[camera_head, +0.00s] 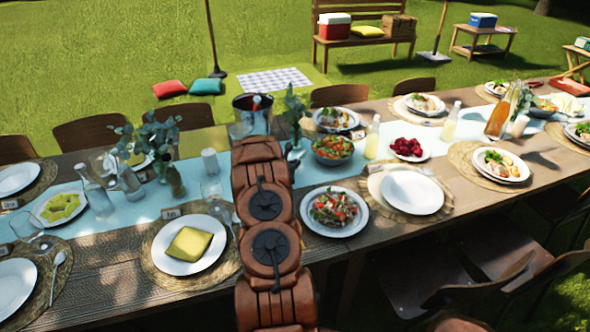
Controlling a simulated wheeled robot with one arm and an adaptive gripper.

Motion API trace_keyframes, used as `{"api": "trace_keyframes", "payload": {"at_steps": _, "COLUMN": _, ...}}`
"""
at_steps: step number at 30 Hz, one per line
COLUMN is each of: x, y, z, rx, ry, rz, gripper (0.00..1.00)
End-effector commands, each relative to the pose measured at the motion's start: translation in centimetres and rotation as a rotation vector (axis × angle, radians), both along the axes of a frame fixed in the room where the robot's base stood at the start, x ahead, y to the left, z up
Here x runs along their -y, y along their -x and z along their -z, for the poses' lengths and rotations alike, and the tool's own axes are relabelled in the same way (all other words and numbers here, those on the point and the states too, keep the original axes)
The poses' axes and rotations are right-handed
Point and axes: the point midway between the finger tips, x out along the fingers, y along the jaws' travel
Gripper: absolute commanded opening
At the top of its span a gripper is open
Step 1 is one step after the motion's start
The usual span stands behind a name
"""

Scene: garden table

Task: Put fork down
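My arm rises from the bottom middle of the picture and reaches over the near side of the table (105,280). Its own links hide its end, so I cannot see my gripper or anything it may hold. I cannot make out a fork for certain. A spoon (57,268) lies on the placemat at the left. Just left of my arm, a white plate with a yellow napkin (190,246) sits on a round woven placemat (155,268). An empty white plate (412,192) sits on another woven placemat (438,206), right of my arm.
A plate of salad (337,210) stands close to the right of my arm. Glasses, a vase of greenery (150,142), a metal bucket (252,104) and bottles crowd the blue runner. Brown chairs (445,275) line the table. Bare wood shows between place settings.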

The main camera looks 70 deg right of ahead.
Motion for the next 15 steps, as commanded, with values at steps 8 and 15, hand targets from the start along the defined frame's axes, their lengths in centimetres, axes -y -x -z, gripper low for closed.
{"api": "trace_keyframes", "payload": {"at_steps": 8, "x": 0.0, "y": -0.1, "z": 2.0, "rx": 0.000, "ry": -0.001, "rz": -0.001, "gripper": 0.00}}
{"api": "trace_keyframes", "payload": {"at_steps": 15, "x": 0.0, "y": 0.0, "z": 3.2, "rx": 0.000, "ry": -0.001, "rz": -0.001, "gripper": 0.00}}
